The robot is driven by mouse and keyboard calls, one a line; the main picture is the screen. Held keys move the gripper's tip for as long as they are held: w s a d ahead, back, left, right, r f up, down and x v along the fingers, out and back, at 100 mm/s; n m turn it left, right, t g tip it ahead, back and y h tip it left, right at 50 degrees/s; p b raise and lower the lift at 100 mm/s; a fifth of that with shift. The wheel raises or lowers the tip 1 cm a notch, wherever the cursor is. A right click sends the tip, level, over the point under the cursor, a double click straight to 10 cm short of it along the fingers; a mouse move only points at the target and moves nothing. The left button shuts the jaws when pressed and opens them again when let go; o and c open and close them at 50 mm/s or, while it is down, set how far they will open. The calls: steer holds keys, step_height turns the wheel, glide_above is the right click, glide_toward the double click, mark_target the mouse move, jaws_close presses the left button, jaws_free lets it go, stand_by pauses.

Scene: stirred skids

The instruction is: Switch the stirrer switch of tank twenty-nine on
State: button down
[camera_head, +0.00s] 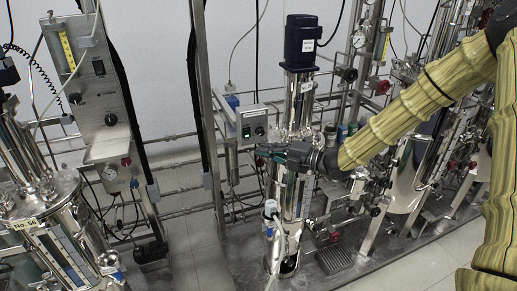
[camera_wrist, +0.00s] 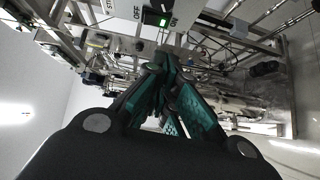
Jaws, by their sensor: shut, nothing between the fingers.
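A grey control box (camera_head: 252,124) is mounted on the frame left of a steel column. Its face has a green-lit switch (camera_head: 246,131) and a dark round knob (camera_head: 260,131). In the wrist view the green-lit switch (camera_wrist: 158,20) shows at the top, with OFF and ON lettering beside it; which position it is in, I cannot tell. My gripper (camera_head: 259,151) is shut and empty, just below the box in the head view. In the wrist view its fingertips (camera_wrist: 172,62) are together, below the switch and apart from it in the picture.
The steel column (camera_head: 301,105) with a dark blue motor (camera_head: 302,41) stands close behind my gripper. A tank (camera_head: 45,215) labelled No. 56 stands at the left. An instrument panel (camera_head: 97,85) rises near it. Pipes and valves crowd the right. Some floor is clear.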

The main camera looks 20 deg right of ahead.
steer(key=f+b+v, duration=0.1)
steer(key=v, duration=0.6)
steer(key=shift+f, duration=0.2)
steer(key=s+a+f+m+g+h, duration=0.1)
steer(key=s+a+f+m+h, duration=0.2)
steer(key=f+m, duration=0.5)
steer(key=s+a+f+m+g+h, duration=0.1)
steer(key=s+f+m+g+h, duration=0.3)
steer(key=f, duration=0.8)
steer(key=s+a+f+m+t+h, duration=0.1)
steer(key=s+a+f+m, duration=0.3)
steer(key=f, duration=0.7)
steer(key=s+f+m+g+h, duration=0.2)
steer(key=s+f+m, duration=0.3)
steer(key=s, duration=0.9)
steer(key=s+f+m+g+h, duration=0.3)
steer(key=s+f+m+g, duration=0.2)
steer(key=s, duration=0.9)
step_height(320, 180, down, 3)
steer(key=shift+s+d+f+m+g, duration=0.2)
steer(key=shift+d+f+m+g, duration=0.1)
steer(key=shift+m, duration=0.4)
